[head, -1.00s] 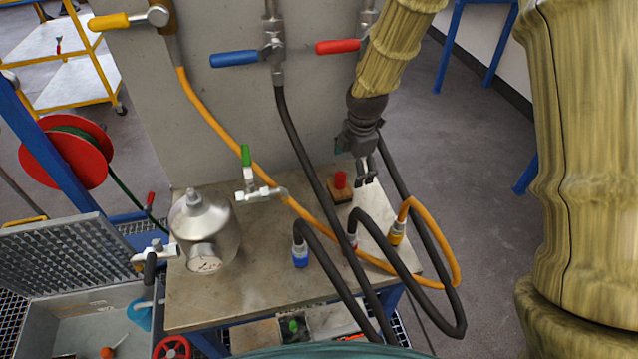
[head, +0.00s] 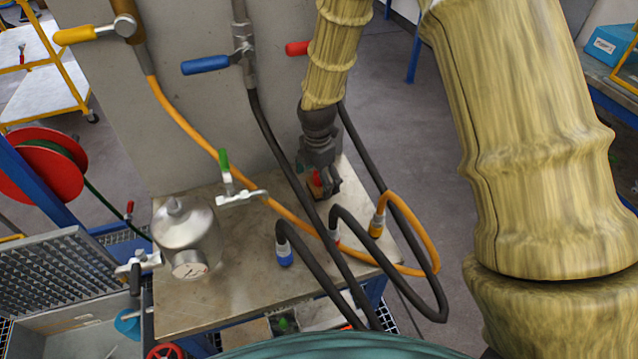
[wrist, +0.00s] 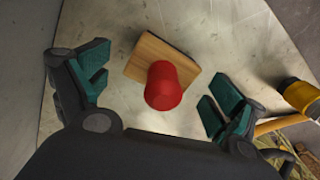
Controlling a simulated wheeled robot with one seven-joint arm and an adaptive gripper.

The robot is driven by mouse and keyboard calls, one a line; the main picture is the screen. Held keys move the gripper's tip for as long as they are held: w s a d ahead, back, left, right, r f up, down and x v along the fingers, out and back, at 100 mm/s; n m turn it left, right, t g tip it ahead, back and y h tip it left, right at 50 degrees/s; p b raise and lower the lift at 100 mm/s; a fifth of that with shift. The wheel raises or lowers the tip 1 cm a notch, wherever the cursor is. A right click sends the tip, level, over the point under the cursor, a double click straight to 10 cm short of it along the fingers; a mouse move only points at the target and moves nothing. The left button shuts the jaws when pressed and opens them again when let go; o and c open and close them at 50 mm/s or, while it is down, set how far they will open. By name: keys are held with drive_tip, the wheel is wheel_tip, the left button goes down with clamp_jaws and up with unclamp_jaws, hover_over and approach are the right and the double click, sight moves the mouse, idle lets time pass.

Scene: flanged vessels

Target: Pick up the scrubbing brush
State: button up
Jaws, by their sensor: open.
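The scrubbing brush has a wooden block and a red knob. In the wrist view the brush (wrist: 164,86) lies between the two fingers of my gripper (wrist: 156,90), its knob pointing at the camera. The fingers are open, with visible gaps on both sides of the knob. In the head view my gripper (head: 326,188) is over the back right of the metal table, and the brush (head: 316,179) shows only partly behind the fingers.
The metal table (head: 210,295) holds a gauge vessel (head: 187,235). Black hoses (head: 290,172) and an orange hose (head: 185,128) run close to my gripper. A yellow hose fitting (head: 377,226) stands to its right. A grey panel (head: 190,100) rises behind.

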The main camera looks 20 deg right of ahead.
drive_tip(key=shift+f, duration=0.8)
drive_tip(key=shift+c, duration=0.3)
drive_tip(key=c, duration=1)
drive_tip(key=shift+o, duration=0.2)
drive_tip(key=shift+w+r, duration=0.1)
drive_tip(key=shift+r, duration=0.5)
wheel_tip(320, 180, up, 2)
drive_tip(key=shift+r+b, duration=0.1)
drive_tip(key=shift+b, duration=0.4)
drive_tip(key=d+b, duration=0.3)
drive_tip(key=d, duration=1.5)
